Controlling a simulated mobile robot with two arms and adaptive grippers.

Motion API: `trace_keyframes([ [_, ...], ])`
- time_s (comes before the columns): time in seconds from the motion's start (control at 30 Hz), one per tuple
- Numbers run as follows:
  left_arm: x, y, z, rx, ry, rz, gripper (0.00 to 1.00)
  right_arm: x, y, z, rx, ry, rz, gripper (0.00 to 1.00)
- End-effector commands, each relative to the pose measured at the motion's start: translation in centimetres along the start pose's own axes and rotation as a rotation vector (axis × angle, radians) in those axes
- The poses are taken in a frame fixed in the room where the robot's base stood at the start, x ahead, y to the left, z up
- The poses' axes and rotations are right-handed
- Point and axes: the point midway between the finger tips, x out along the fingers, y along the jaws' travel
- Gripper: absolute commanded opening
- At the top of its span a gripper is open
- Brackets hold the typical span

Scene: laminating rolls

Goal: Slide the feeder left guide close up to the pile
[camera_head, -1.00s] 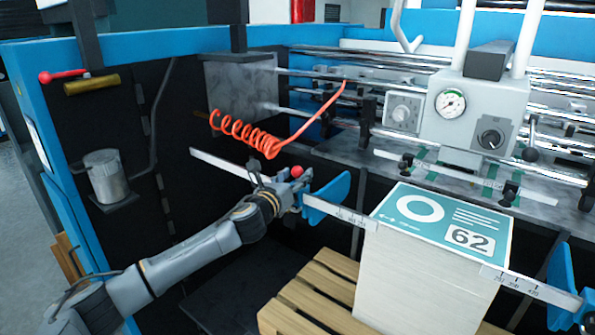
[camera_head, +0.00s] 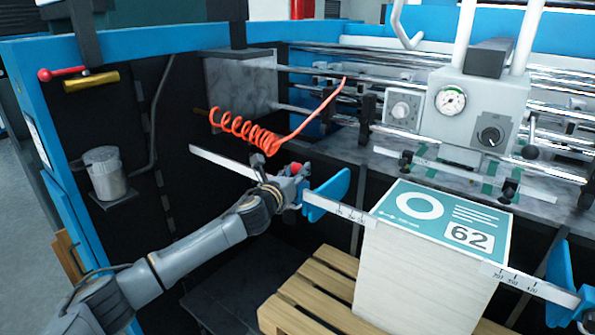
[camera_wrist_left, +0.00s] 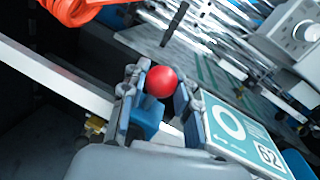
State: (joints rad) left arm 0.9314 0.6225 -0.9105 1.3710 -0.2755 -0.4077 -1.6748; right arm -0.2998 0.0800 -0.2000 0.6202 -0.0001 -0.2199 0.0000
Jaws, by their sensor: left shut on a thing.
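The left guide is a blue plate (camera_head: 327,196) on a white ruled bar (camera_head: 222,164), with a red ball knob (camera_head: 295,168) at its left side. My left gripper (camera_head: 297,179) is shut on the guide's knob part. In the left wrist view the red knob (camera_wrist_left: 161,82) sits between the two fingers (camera_wrist_left: 158,100). The pile (camera_head: 425,275) is a tall white stack with a teal top sheet marked 62. A gap with bar scale showing lies between the blue plate and the pile's left side. My right gripper is not in view.
The pile stands on a wooden pallet (camera_head: 300,305). A second blue guide (camera_head: 560,275) stands right of the pile. A coiled orange hose (camera_head: 245,133) hangs above my left gripper. A grey control box (camera_head: 475,110) is behind the pile.

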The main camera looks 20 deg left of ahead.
Motion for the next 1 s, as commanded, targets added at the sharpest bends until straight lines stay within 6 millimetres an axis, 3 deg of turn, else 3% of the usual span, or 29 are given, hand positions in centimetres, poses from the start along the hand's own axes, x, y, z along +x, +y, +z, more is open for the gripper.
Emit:
trace_keyframes([
  [0.17, -0.4, -2.5, -0.5, -0.001, 0.005, -0.007, 0.00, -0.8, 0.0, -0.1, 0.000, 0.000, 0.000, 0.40],
  [0.4, -1.9, -9.5, -1.9, -0.003, 0.008, -0.009, 0.00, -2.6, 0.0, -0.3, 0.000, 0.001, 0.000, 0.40],
  [0.6, -2.8, -13.5, -2.9, -0.003, 0.008, -0.007, 0.00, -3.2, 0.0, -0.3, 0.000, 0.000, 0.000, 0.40],
  [1.0, -3.0, -14.2, -3.2, 0.000, 0.006, -0.001, 0.00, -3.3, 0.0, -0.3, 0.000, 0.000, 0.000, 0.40],
])
